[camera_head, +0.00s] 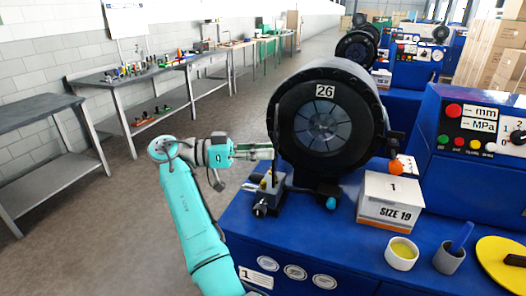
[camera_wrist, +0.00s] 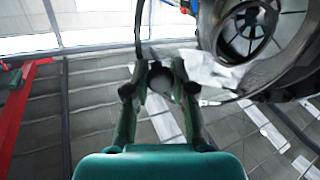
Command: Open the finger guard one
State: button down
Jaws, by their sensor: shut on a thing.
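The black round crimper head marked 26 (camera_head: 322,120) stands on the blue machine with its segmented die opening facing forward. A thin dark bar, which looks like part of the finger guard (camera_head: 270,122), runs at the left side of the head. My gripper (camera_head: 268,151) reaches in from the left and its fingertips meet this bar. In the wrist view my gripper (camera_wrist: 160,70) has its fingers closed in on a narrow part, and the dark bar (camera_wrist: 138,30) rises from there. The fingers partly hide what lies between them. The die opening (camera_wrist: 249,28) is at the upper right.
A small fixture (camera_head: 264,193) stands just below my gripper. A SIZE 19 box (camera_head: 391,203), a white cup (camera_head: 402,253), a grey cup (camera_head: 449,258) and a yellow disc (camera_head: 503,265) stand on the blue bench at right.

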jog(key=shift+f, duration=0.1)
jog(key=c, duration=0.9)
grip_release()
jog(key=shift+c, duration=0.2)
notch_tip(320, 180, up, 10)
jog(key=shift+r, duration=0.1)
